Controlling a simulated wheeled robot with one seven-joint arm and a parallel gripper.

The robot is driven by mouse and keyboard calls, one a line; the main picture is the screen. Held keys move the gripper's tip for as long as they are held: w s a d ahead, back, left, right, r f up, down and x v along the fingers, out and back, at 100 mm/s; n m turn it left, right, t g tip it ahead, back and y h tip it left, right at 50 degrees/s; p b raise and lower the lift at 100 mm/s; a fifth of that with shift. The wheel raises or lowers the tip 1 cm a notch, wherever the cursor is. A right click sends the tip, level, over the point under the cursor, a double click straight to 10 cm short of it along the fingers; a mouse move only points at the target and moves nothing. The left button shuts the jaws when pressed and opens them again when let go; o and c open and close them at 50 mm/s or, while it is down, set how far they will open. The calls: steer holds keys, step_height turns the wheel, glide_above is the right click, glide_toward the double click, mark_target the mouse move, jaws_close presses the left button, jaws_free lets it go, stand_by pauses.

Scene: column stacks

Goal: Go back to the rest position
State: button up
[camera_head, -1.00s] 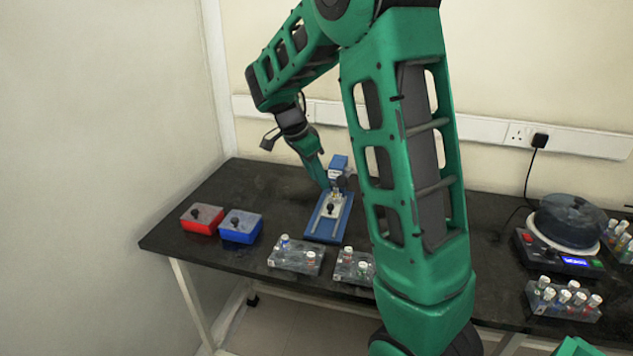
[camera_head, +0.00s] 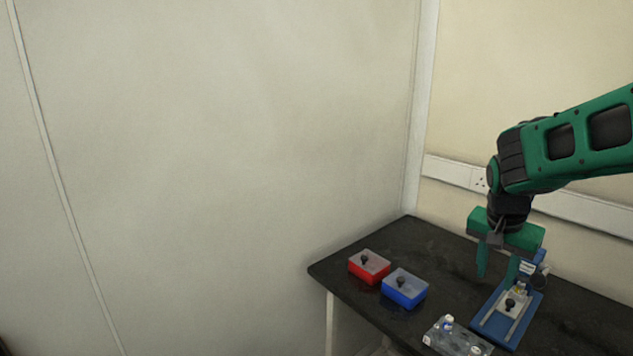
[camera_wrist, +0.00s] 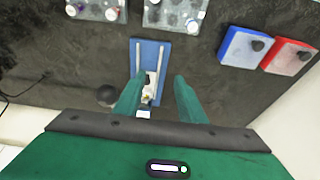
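My gripper (camera_head: 498,268) hangs fingers-down in the head view, above the far part of the blue-based device (camera_head: 489,322). In the wrist view my gripper (camera_wrist: 158,90) has its two green fingers well apart. Nothing is held between them. The blue-based device (camera_wrist: 165,52), with its two pale rails, shows beyond and between the fingers, partly hidden by the left finger. My forearm reaches in from the right edge of the head view.
A red box (camera_head: 369,266) and a blue box (camera_head: 404,288) with knobbed lids stand left of the device on the black table (camera_head: 345,262). A clear tube rack (camera_head: 455,338) stands at its near end. Wall trunking (camera_head: 447,171) runs behind.

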steer(key=s+a+n+t+y, duration=0.2)
steer(key=s+a+n, duration=0.7)
steer(key=n, duration=0.1)
steer(key=s+d+m+g, duration=0.2)
steer(key=s+d, duration=0.3)
steer(key=s, duration=0.3)
steer(key=s+d+f+m+g, duration=0.1)
steer(key=s+d+m, duration=0.3)
steer(key=s, duration=0.5)
steer(key=shift+s+d+f+g+y, duration=0.25)
steer(key=shift+d+g+y, duration=0.15)
steer(key=shift+d+g, duration=0.4)
steer(key=shift+w, duration=0.1)
steer(key=shift+w+f, duration=0.25)
steer(key=shift+w, duration=0.4)
steer(key=shift+c, duration=0.5)
